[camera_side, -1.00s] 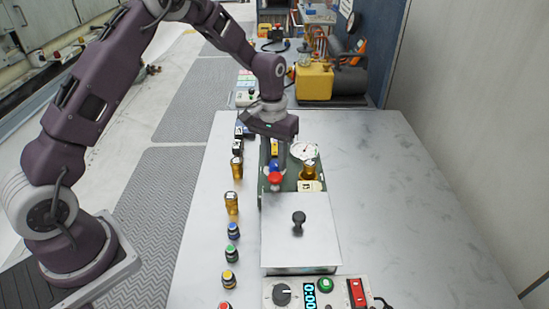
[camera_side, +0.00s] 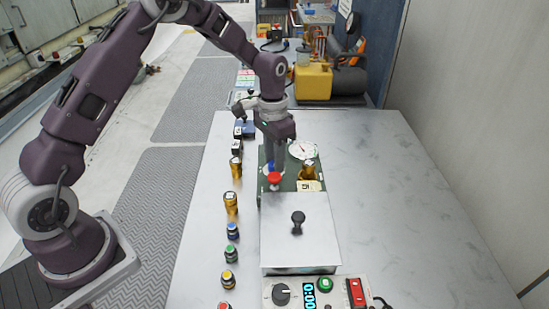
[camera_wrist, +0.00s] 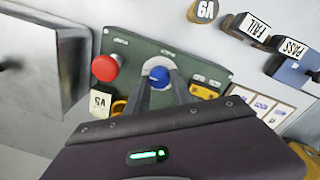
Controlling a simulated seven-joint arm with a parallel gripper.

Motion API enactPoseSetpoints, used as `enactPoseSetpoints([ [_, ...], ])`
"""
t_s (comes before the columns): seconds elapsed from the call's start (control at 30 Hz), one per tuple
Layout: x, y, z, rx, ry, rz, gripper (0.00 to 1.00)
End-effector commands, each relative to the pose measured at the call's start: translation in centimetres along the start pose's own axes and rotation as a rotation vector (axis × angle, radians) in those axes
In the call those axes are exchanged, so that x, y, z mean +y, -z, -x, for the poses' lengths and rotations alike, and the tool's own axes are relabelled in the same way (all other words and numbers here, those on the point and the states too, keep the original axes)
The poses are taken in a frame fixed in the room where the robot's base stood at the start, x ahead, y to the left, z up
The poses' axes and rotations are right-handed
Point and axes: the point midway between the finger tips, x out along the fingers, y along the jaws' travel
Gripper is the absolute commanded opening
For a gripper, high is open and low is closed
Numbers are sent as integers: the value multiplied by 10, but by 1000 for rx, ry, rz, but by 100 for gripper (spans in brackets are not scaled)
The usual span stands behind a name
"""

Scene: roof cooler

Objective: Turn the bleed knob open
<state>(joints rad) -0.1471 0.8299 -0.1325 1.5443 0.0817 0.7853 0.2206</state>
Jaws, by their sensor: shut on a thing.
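A blue knob (camera_wrist: 158,76) stands on a dark green panel (camera_wrist: 207,69), seen in the wrist view. I take it to be the bleed knob; its label is too small to read. My gripper (camera_wrist: 158,86) points down at it, with the two fingers closed on its sides. In the side view my gripper (camera_side: 275,160) is over the green panel (camera_side: 307,184) and hides most of the knob. A red mushroom-shaped button (camera_wrist: 105,68) is beside the knob; it also shows in the side view (camera_side: 274,178).
A metal cover with a black knob (camera_side: 298,217) adjoins the panel. A round gauge (camera_side: 303,150) and a brass fitting (camera_side: 308,172) are close to my gripper's right. Several brass and coloured-top parts line the left. The table (camera_side: 400,200) is clear at right.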

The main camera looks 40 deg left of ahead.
Motion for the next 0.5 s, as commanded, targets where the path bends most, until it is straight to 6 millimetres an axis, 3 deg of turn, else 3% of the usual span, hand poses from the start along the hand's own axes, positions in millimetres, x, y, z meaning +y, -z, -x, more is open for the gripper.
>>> enactPoseSetpoints([
  [0.33,0,1,1,4,0,0,0],
  [0.37,0,1,1,4,0,0,34],
  [0.43,0,1,1,3,0,0,48],
  [0.5,0,1,1,3,0,0,50],
])
